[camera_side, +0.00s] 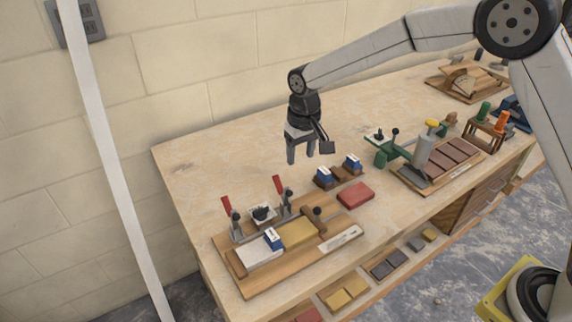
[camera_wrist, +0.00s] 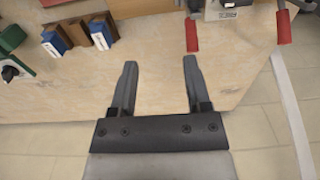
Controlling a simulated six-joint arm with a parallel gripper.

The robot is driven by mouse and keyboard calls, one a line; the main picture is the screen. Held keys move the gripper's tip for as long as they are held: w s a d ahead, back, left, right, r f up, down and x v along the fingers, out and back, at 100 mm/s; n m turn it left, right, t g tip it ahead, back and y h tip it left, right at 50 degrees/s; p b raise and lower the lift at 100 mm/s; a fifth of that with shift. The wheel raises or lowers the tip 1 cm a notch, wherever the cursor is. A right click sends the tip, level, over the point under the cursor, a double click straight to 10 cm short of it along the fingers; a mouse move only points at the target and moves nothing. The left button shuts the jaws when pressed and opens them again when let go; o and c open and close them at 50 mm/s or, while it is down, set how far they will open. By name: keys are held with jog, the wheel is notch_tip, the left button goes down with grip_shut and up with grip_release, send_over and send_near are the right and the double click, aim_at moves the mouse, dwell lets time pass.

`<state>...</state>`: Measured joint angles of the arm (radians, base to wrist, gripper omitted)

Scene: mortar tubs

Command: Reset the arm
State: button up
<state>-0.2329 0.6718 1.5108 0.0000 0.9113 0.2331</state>
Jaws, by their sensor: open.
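My gripper (camera_side: 301,152) hangs from my arm above the wooden workbench (camera_side: 210,165), behind the fixtures, pointing down. In the wrist view my gripper (camera_wrist: 158,72) shows two dark fingers spread apart with nothing between them. Bare bench top lies beneath and beyond the fingers. My gripper touches nothing that I can see.
A wooden clamp board (camera_side: 228,273) with red-handled clamps stands at the bench front left. A rack with blue-white blocks (camera_side: 324,175), a red block (camera_side: 356,195) and a green press (camera_side: 384,153) lie to the right. The bench's back left is clear. A white vertical strip (camera_side: 108,150) stands at left.

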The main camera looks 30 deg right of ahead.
jog(key=s+d+t, duration=0.1)
jog(key=s+d, duration=0.5)
jog(key=s, duration=0.5)
jog(key=s+d+t, duration=0.1)
jog(key=s+d, duration=0.5)
jog(key=s, duration=0.6)
jog(key=shift+f, duration=0.35)
